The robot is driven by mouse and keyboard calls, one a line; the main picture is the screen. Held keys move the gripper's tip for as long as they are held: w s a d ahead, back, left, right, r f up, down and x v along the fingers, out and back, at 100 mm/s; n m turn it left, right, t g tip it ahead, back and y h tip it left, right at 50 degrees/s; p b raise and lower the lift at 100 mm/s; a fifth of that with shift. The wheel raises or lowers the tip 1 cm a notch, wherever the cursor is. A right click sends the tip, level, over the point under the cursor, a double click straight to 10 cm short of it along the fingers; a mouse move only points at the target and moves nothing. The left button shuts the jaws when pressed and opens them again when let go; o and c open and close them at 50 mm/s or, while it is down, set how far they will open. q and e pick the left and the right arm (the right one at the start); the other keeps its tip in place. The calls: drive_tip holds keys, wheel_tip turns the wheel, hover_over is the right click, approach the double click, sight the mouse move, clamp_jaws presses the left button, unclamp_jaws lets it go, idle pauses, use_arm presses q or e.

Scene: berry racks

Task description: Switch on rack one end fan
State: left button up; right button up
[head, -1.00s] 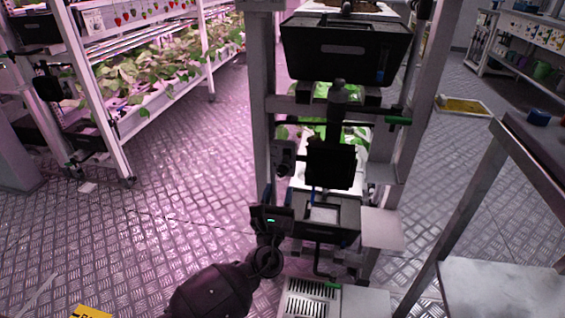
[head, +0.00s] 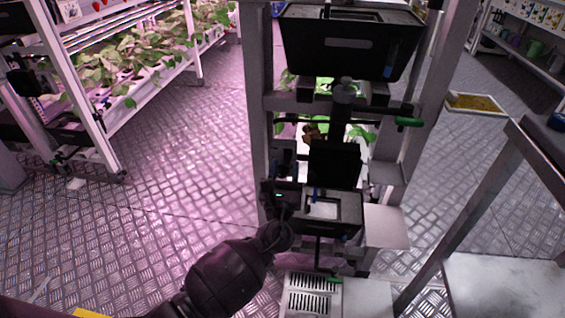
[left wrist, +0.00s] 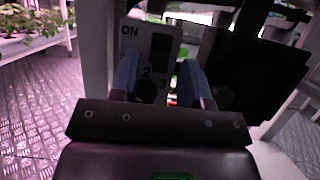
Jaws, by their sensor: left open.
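A grey switch box (left wrist: 135,38) marked "ON" with numbers 2 and 3 fills the middle of the left wrist view. It has a dark rocker-like part on its right side. In the head view the box (head: 283,158) is on the rack end, left of a black square fan-like unit (head: 335,163). That dark unit (left wrist: 250,75) is at the right in the left wrist view. My left gripper (head: 275,188) is open, with blue fingers (left wrist: 158,62) spread before the box. Contact cannot be told. My right gripper is not in view.
A black bin (head: 345,45) sits above on the rack end, and a smaller black tray (head: 345,225) sits below the fan-like unit. A planted rack (head: 100,140) is at left. A metal table (head: 500,285) is at right. The floor (head: 190,150) at left is clear.

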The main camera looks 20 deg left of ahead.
use_arm(q)
drive_tip(key=shift+w+r, duration=0.1)
drive_tip(key=shift+c, duration=0.4)
clamp_jaws()
drive_tip(key=shift+r, duration=0.15)
